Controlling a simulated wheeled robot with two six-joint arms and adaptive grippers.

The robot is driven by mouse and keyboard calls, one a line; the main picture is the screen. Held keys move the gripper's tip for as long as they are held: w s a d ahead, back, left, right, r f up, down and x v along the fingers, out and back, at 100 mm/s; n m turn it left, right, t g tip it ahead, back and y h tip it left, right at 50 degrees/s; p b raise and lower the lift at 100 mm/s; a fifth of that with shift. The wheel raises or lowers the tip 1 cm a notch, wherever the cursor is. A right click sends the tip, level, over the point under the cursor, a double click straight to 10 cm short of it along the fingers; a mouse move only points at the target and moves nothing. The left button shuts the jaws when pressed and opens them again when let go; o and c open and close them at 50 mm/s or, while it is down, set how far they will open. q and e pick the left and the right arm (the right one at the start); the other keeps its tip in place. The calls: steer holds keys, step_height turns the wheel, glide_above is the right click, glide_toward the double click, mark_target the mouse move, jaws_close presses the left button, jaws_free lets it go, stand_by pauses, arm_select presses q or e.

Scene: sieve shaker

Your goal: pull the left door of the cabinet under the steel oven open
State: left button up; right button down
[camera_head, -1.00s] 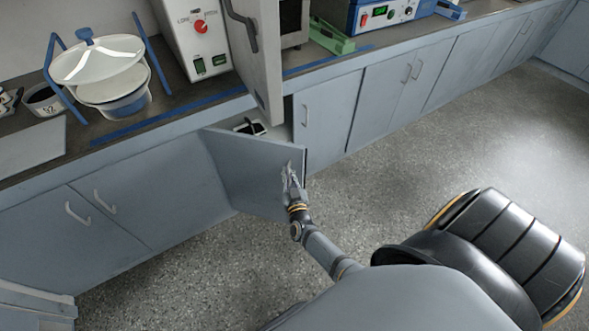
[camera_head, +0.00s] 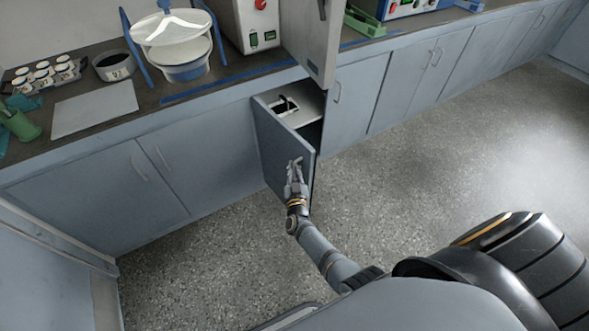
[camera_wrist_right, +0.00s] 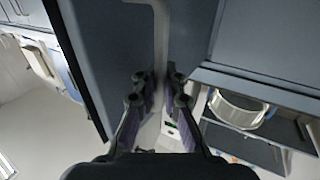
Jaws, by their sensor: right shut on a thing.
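The left cabinet door (camera_head: 277,150) under the steel oven (camera_head: 252,25) stands swung well out from the cabinet front, edge toward the room. Part of the pale cabinet interior (camera_head: 305,103) shows behind it, with a small dark item inside. My right gripper (camera_head: 295,170) is at the door's outer face, shut on its bar handle (camera_wrist_right: 161,40). In the right wrist view the fingers (camera_wrist_right: 159,78) close around the handle's lower part. The closed right-hand door (camera_head: 350,105) stands beside the opening. My left gripper is not in view.
The oven's own door (camera_head: 312,45) hangs open above the cabinet. Closed cabinets (camera_head: 95,190) lie to the left. The speckled floor (camera_head: 430,170) is clear in front.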

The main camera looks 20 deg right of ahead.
steer(key=shift+s+a+f, duration=0.15)
steer(key=shift+s+f, duration=0.1)
steer(key=shift+f, duration=0.05)
steer(key=c, duration=1.6)
jaws_free()
steer(key=shift+r, duration=0.1)
steer(key=shift+c, duration=0.2)
steer(key=shift+o, duration=0.9)
steer(key=shift+r, duration=0.1)
steer(key=v, duration=0.7)
steer(key=shift+s, duration=0.2)
steer(key=shift+a, duration=0.1)
